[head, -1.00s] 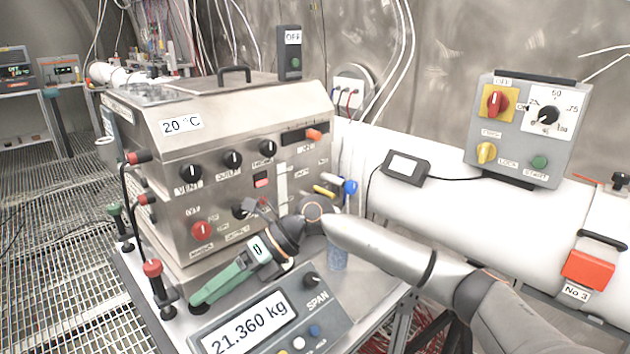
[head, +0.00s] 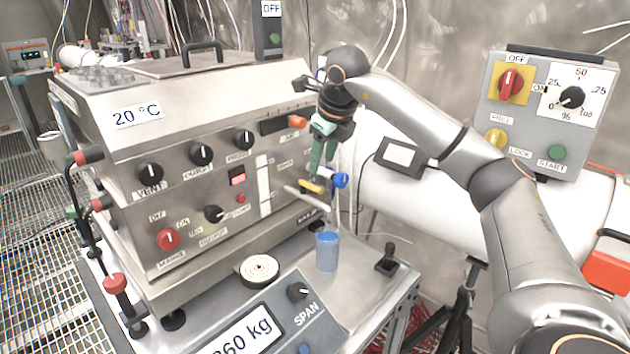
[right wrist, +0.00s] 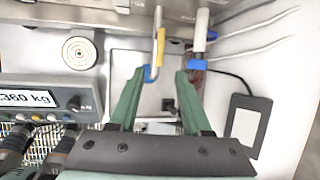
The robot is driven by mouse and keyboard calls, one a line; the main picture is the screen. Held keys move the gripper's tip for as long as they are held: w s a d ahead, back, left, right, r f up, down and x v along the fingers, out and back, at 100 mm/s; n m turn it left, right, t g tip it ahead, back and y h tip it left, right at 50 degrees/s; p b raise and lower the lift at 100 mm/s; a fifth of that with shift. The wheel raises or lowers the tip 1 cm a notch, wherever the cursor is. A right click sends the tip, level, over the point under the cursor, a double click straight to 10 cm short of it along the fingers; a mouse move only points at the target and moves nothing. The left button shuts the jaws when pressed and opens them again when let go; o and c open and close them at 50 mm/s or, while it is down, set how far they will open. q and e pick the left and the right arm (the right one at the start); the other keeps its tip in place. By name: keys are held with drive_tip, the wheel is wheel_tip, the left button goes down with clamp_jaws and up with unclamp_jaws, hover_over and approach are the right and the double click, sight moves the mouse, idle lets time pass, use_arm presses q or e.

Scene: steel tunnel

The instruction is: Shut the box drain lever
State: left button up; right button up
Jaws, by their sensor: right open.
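The drain lever (head: 311,186) appears to be the small yellow-sleeved handle at the lower right side of the steel box (head: 200,180), beside a metal spout. In the right wrist view the yellow lever (right wrist: 161,48) lies ahead, roughly in line with the gap between the fingers. My right gripper (head: 318,166) points downward just above the lever, with its green fingers open. In the right wrist view the open fingers (right wrist: 160,80) hold nothing and seem apart from the lever. The exact lever angle is hard to tell. My left gripper is not in view.
A blue knob (head: 341,180) sits right beside the lever. A blue cup (head: 327,252) stands on the bench below. A scale (head: 262,322), a round disc (head: 259,270) and a black joystick (head: 387,259) are nearby. A white pipe (head: 440,200) runs behind my arm.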

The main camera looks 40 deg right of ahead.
sight(316, 189)
drive_tip(key=x, duration=0.8)
drive_tip(key=shift+w+f, duration=0.15)
drive_tip(key=shift+f, duration=0.05)
clamp_jaws()
